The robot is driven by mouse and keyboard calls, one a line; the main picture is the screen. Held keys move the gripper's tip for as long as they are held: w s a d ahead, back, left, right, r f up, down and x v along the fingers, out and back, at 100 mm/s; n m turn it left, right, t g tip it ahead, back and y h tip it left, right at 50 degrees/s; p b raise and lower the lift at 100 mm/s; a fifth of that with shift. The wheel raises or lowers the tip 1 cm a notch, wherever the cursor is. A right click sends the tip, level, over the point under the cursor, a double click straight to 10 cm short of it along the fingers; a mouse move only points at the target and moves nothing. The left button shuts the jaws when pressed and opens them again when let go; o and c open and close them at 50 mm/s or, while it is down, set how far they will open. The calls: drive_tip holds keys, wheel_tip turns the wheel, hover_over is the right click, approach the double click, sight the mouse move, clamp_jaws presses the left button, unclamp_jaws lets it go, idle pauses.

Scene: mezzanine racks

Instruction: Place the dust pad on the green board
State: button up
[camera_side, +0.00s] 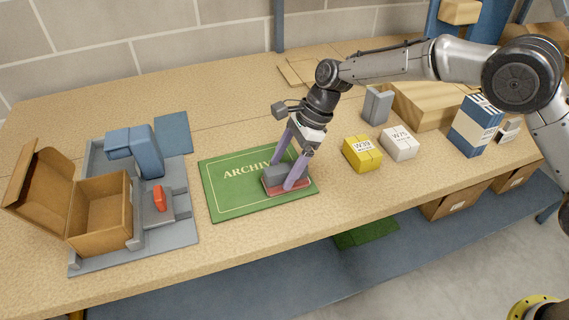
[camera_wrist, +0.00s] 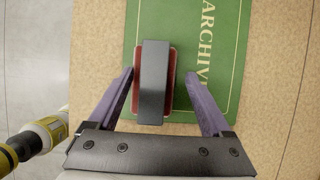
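The dust pad (camera_side: 273,174) is a grey block with a red underside. It lies flat at the right end of the green board (camera_side: 227,195), which is lettered "ARCHIV…", the rest of the word being covered. In the wrist view the pad (camera_wrist: 154,85) lies with its near end close to the edge of the board (camera_wrist: 222,50). My gripper (camera_side: 291,170) is low over the board, its purple fingers on either side of the pad. In the wrist view the gripper (camera_wrist: 160,74) is open, with a clear gap between pad and right finger and a narrow one at left.
Left of the board stand a grey fixture (camera_side: 182,238), an open cardboard box (camera_side: 100,212) and a blue block (camera_side: 148,150). To the right are a yellow box (camera_side: 362,154), a white box (camera_side: 399,144) and a blue-white carton (camera_side: 475,126). The table's front edge is near.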

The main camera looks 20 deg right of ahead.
drive_tip(key=shift+r, duration=0.1)
drive_tip(key=v, duration=1.2)
drive_tip(key=s+d+r+n+t+h, duration=0.1)
drive_tip(key=s+d+r+n+t, duration=0.1)
drive_tip(key=s+d+r+n, duration=0.5)
drive_tip(key=s+d+r+n+t+h, duration=0.1)
drive_tip(key=s+d+r+n, duration=0.15)
drive_tip(key=s+d, duration=0.7)
drive_tip(key=s+d+f+n+t+h, duration=0.1)
drive_tip(key=s+d+n, duration=0.3)
drive_tip(key=s, duration=0.4)
drive_tip(key=s+d+f+n+t+h, duration=0.1)
drive_tip(key=s+d+f+n, duration=0.3)
drive_tip(key=s, duration=0.5)
drive_tip(key=shift+s+d+t+h, duration=0.15)
drive_tip(key=shift+d+t+h, duration=0.15)
drive_tip(key=shift+d+h, duration=0.6)
